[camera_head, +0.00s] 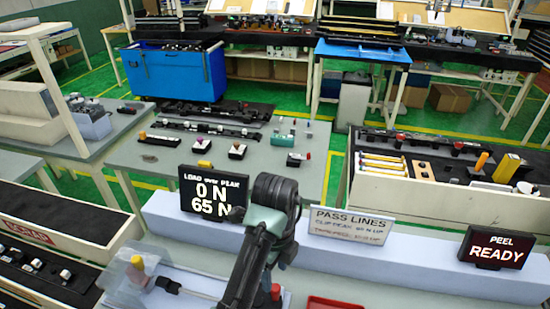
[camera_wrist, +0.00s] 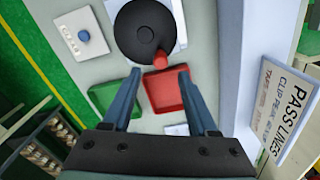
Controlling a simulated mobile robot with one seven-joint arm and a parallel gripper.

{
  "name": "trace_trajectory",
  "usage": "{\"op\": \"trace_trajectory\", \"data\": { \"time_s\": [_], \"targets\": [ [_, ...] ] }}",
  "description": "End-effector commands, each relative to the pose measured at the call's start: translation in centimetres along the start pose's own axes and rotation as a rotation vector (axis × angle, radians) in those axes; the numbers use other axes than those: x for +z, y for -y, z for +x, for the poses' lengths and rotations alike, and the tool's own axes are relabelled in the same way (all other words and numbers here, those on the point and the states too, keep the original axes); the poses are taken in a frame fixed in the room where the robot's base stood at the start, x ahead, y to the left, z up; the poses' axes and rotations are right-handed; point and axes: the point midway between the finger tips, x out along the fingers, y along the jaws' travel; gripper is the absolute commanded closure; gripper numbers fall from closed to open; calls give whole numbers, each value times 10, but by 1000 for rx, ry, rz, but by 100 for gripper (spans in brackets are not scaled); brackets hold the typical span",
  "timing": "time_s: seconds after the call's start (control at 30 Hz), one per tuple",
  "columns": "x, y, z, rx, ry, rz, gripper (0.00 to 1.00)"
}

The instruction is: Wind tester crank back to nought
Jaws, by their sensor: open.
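In the wrist view, the crank is a dark round disc (camera_wrist: 140,28) with a red knob (camera_wrist: 160,61) near its rim, on the side facing my gripper. My gripper (camera_wrist: 158,72) is open, its two fingers apart and nothing held between them. The knob appears just beyond the fingertips, roughly midway between them; its height relative to them is unclear. In the head view, the tester's display (camera_head: 213,193) reads 0 N load and 65 N peak. My arm hides much of the tester there, and my fingers are not clear.
A red tray (camera_wrist: 166,92) and a green tray (camera_wrist: 103,95) lie near my fingers. A box with a blue button (camera_wrist: 84,37) stands left of the crank. A PASS LINES sign (camera_head: 348,226) and a PEEL READY display (camera_head: 495,247) stand along the bench's back ledge.

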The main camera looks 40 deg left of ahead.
Motion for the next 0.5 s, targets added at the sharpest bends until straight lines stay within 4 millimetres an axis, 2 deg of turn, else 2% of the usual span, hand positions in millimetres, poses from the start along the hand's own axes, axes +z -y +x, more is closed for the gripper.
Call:
{"op": "trace_trajectory", "data": {
  "time_s": [0.03, 0.2, 0.5],
  "targets": [
    [0, 0, 16, 0, -1, -1, 41],
    [0, -1, 43, 4, -2, -3, 41],
    [0, 0, 82, 0, 0, -2, 41]
  ]
}}
